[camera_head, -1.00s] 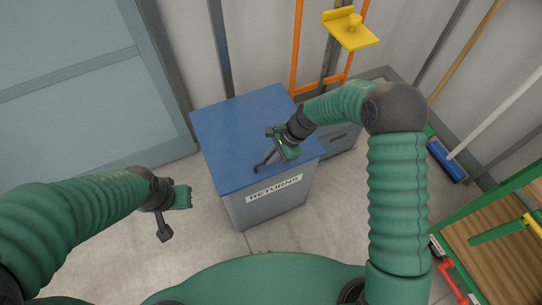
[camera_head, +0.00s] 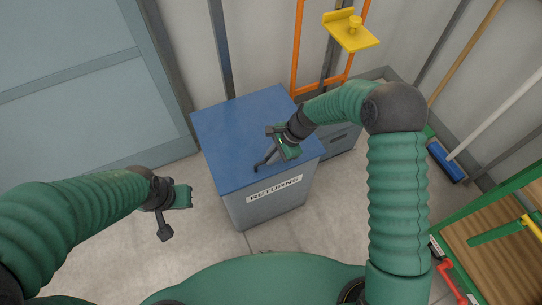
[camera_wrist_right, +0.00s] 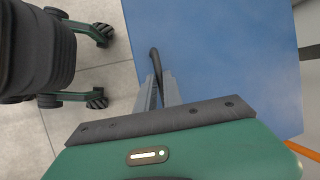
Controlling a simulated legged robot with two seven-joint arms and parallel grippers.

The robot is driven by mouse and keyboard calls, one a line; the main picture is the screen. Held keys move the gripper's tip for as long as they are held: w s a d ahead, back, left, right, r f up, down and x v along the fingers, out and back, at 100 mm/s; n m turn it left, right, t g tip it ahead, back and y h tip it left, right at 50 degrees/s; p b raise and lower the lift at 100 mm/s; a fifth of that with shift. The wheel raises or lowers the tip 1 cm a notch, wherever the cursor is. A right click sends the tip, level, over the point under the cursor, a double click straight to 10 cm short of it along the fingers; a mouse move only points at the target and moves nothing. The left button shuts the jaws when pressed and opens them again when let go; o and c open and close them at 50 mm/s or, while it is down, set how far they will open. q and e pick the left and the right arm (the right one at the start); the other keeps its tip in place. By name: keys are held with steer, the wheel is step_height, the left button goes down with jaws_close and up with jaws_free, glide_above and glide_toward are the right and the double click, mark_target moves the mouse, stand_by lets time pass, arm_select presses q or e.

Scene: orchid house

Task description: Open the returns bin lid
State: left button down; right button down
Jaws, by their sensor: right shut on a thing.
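The returns bin (camera_head: 265,208) is a grey box with a white label reading RETURNS on its front. Its blue lid (camera_head: 228,135) lies flat on top and is closed; it also fills much of the right wrist view (camera_wrist_right: 225,60). A dark handle (camera_wrist_right: 155,62) is at the lid's front edge. My right gripper (camera_head: 269,160) is over the front of the lid, shut on the handle, with its fingers (camera_wrist_right: 157,88) around it in the wrist view. My left gripper (camera_head: 172,214) hangs over the floor, left of the bin and apart from it; its jaw opening is unclear.
An orange frame with a yellow bracket (camera_head: 351,30) stands behind the bin. A grey box (camera_head: 340,138) sits behind it to the right. A blue broom head (camera_head: 446,160) and a green-framed wooden bench (camera_head: 495,250) are at the right. Floor is clear left of the bin.

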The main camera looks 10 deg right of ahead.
steer(key=w+a+r+p, duration=0.1)
steer(key=w+r+p, duration=0.4)
steer(key=r+p, duration=0.2)
steer(key=w+a+r+p, duration=0.1)
steer(key=w+r+p, duration=0.4)
steer(key=r, duration=0.6)
steer(key=shift+a+r+p, duration=0.25)
steer(key=shift+a+p, duration=0.15)
steer(key=shift+p, duration=0.95)
steer(key=c, duration=1.8)
jaws_free()
steer(key=o, duration=0.3)
steer(key=shift+w+a+f, duration=0.15)
steer(key=shift+w+f, duration=0.1)
steer(key=shift+f, duration=0.05)
steer(key=shift+s+r, duration=0.1)
steer(key=shift+r, duration=0.05)
steer(key=shift+s+r, duration=0.1)
steer(key=shift+r, duration=0.05)
